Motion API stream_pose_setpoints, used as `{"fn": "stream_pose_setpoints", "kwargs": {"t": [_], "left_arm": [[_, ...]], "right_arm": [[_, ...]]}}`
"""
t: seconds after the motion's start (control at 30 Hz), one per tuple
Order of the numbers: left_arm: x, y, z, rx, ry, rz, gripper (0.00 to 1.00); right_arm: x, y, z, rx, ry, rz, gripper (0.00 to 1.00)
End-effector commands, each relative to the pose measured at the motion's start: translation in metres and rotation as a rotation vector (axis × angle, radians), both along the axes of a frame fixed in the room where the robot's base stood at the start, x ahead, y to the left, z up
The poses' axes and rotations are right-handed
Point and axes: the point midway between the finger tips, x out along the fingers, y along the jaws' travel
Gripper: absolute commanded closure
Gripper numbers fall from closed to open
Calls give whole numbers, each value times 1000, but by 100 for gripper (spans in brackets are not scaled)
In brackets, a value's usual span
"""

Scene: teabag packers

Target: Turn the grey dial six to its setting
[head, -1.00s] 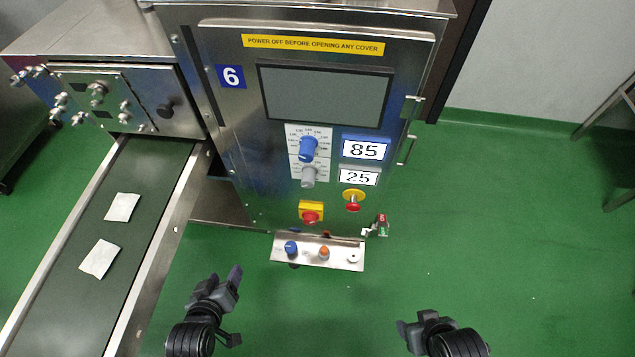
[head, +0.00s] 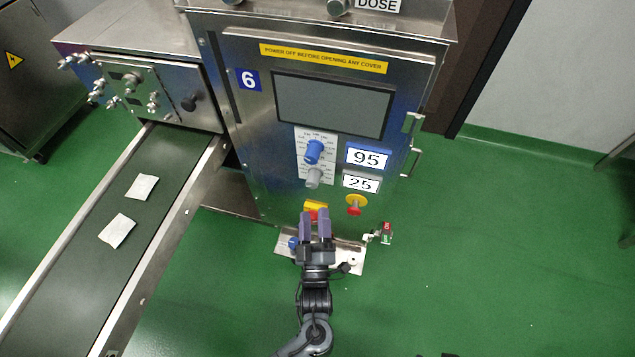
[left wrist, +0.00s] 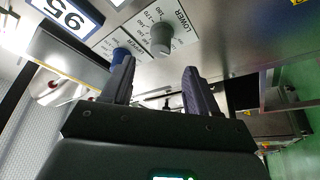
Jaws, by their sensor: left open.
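The grey dial (head: 313,178) sits on the front panel of the machine marked 6, just below a blue dial (head: 314,151). In the left wrist view the grey dial (left wrist: 161,40) is on a white scale plate marked LOWER, with the blue dial (left wrist: 121,55) beside it. My left gripper (head: 315,213) is in front of the panel, below the grey dial in the head view. Its fingers are open and empty. In the left wrist view the grey dial shows beyond the gap between the fingertips (left wrist: 158,72), apart from them. My right gripper is not in view.
Number plates read 95 (head: 367,157) and 25 (head: 361,184). My left gripper partly covers a red button on a yellow base (head: 314,205) and the lower control shelf (head: 350,262). A yellow-red button (head: 356,205) is close right. A conveyor (head: 75,275) with two teabags runs left.

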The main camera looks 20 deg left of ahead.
Motion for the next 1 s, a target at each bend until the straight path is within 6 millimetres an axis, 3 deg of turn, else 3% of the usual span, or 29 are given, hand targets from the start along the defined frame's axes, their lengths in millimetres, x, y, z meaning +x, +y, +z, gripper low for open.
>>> {"fn": "stream_pose_setpoints", "kwargs": {"t": [0.5, 0.7, 1.0], "left_arm": [[69, 28, 19, 3, -1, 0, 41], [83, 33, 24, 1, 0, -1, 41], [86, 35, 26, 1, 2, -1, 41]], "right_arm": [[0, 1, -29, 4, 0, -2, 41], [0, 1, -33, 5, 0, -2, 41], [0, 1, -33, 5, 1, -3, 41]]}}
